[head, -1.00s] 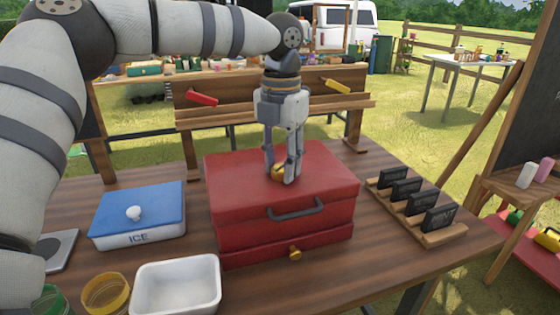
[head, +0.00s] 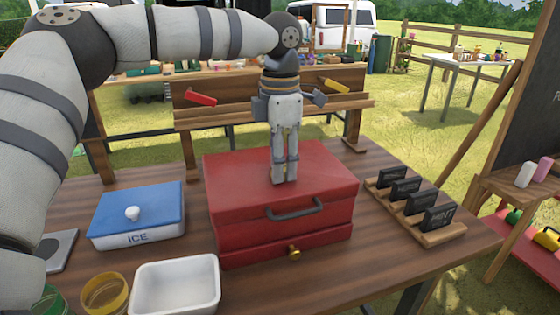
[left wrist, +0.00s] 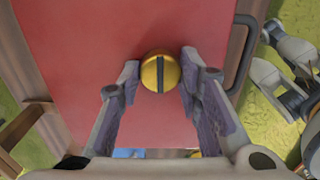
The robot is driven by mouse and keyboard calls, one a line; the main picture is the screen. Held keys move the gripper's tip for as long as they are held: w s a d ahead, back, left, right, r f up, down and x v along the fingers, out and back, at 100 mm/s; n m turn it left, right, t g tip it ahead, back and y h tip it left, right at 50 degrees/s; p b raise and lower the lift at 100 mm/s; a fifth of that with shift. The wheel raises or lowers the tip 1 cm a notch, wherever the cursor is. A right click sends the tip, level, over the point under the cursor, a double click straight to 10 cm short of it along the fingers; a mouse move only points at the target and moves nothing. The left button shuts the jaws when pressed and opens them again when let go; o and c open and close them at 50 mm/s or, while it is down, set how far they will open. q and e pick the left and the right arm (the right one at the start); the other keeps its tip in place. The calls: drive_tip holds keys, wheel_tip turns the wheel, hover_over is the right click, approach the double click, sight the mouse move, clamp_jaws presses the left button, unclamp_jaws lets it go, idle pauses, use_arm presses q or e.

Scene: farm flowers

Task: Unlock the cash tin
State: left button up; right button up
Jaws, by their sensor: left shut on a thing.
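The red cash tin (head: 235,200) stands closed on the wooden table, with a grey handle (head: 295,208) on its front. On its lid is a round brass knob (left wrist: 160,72) with a dark slot, seen in the left wrist view. The slot runs parallel to the handle there. My left gripper (head: 285,180) points straight down over the lid, its fingers shut on the knob from both sides.
A smaller brass knob (head: 294,252) sits low on the tin's front. Left are a blue-lidded ice box (head: 140,208), a white tub (head: 178,288) and a yellow jar (head: 104,294). Right is a wooden rack (head: 428,228) with several dark signs. Table between rack and tin is clear.

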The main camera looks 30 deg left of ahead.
idle(0.5)
use_arm(q)
drive_tip(key=o, duration=1.2)
wheel_tip(320, 180, up, 12)
drive_tip(key=shift+f, duration=0.1)
